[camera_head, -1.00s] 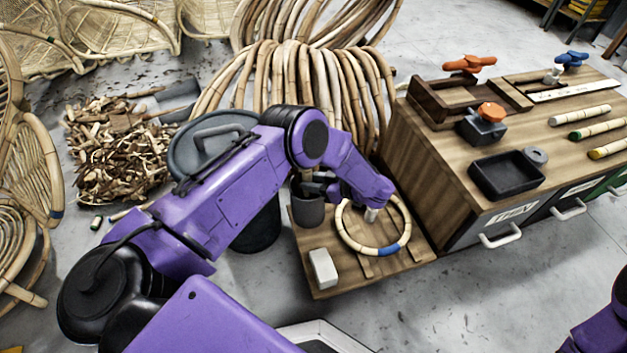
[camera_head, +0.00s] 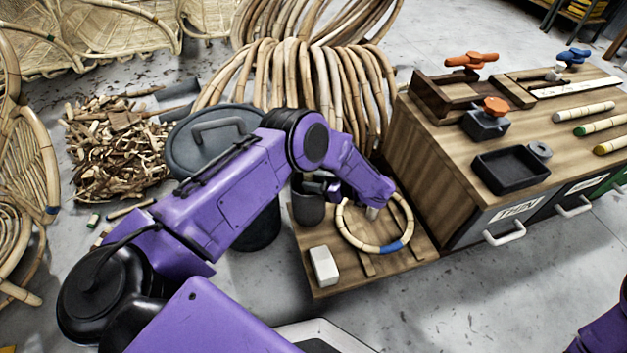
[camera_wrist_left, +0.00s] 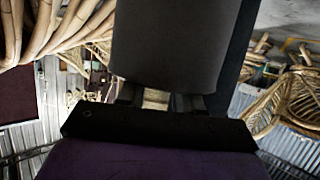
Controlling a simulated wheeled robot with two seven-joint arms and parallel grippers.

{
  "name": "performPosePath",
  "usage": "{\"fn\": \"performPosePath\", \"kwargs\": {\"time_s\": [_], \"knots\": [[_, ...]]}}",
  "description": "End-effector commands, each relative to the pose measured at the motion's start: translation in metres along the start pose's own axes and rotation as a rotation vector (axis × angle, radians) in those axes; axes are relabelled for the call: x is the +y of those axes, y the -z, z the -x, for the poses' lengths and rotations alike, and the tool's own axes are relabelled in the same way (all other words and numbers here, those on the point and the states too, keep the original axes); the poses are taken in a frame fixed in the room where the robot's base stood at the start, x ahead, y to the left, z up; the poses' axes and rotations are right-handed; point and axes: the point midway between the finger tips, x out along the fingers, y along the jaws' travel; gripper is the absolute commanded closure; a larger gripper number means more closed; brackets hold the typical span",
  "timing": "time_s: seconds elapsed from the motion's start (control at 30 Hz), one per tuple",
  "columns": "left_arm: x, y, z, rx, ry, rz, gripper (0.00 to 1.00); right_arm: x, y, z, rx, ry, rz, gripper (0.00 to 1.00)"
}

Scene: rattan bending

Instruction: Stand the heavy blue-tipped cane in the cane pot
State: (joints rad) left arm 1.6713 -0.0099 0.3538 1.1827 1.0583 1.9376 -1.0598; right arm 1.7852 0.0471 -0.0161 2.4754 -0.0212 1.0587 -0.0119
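The dark cane pot (camera_head: 308,209) stands on a low wooden platform. My left gripper (camera_head: 322,184) is at the pot's upper right, partly hidden by my own arm. In the left wrist view a large dark cylinder, likely the pot (camera_wrist_left: 178,45), hides the fingertips. The finger bases show apart, with a pale patch between them; I cannot tell whether the fingers hold anything. I cannot make out a straight blue-tipped cane. A cane ring with a blue band (camera_head: 391,247) lies on the platform. My right gripper is out of view.
A white block (camera_head: 324,266) sits at the platform's front left. A grey lidded bin (camera_head: 192,145) stands behind my left arm. The workbench (camera_head: 441,148) at right bears a black tray (camera_head: 511,172), clamps and several canes, including green- and yellow-tipped ones.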

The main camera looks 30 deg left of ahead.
Motion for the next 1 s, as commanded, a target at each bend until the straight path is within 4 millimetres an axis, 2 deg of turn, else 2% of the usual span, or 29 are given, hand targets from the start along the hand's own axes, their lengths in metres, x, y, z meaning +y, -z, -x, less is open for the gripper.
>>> {"fn": "performPosePath", "kwargs": {"time_s": [0.03,0.17,0.23,0.5,0.6,0.77,1.0], "knots": [[-0.009,-0.015,-0.001,-0.014,0.005,-0.029,0.41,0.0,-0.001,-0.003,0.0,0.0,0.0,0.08],[-0.009,-0.015,0.003,-0.014,0.004,-0.029,0.41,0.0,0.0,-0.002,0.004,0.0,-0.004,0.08],[-0.009,-0.013,0.011,-0.014,0.0,-0.028,0.41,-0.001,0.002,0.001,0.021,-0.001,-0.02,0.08],[-0.006,-0.005,0.079,-0.007,-0.011,-0.014,0.38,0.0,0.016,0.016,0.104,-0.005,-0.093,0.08],[-0.005,-0.001,0.095,-0.002,-0.008,-0.004,0.38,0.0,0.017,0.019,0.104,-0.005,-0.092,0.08],[-0.005,0.004,0.105,0.002,0.001,0.007,0.38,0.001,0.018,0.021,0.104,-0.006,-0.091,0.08],[-0.004,0.006,0.107,0.003,0.001,0.01,0.38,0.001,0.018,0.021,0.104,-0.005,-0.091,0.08]]}}
